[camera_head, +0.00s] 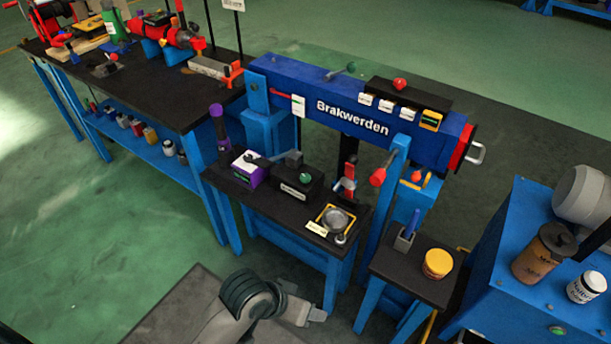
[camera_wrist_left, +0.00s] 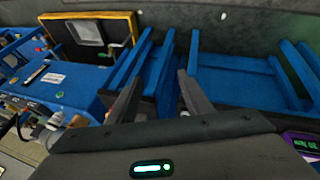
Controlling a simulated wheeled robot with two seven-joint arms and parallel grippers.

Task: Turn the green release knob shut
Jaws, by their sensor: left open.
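Two green knobs show in the head view. One green knob (camera_head: 305,178) sits on a black box (camera_head: 294,191) on the small black-topped stand. Another green knob (camera_head: 351,67) is on a lever on top of the blue "Brakwerden" beam (camera_head: 300,88). I cannot tell from the picture which is the release knob. My left gripper (camera_head: 305,308) is low in front of the stand, apart from both knobs. In the left wrist view its two fingers (camera_wrist_left: 158,85) are spread with nothing between them. My right gripper is not in view.
The stand (camera_head: 232,180) also carries a purple-and-white box (camera_head: 250,170) and a round dish (camera_head: 335,219). A side table (camera_head: 420,268) holds a yellow tub (camera_head: 438,263). A blue cabinet (camera_head: 525,225) stands at right, a long workbench (camera_head: 165,105) at left. The floor at lower left is clear.

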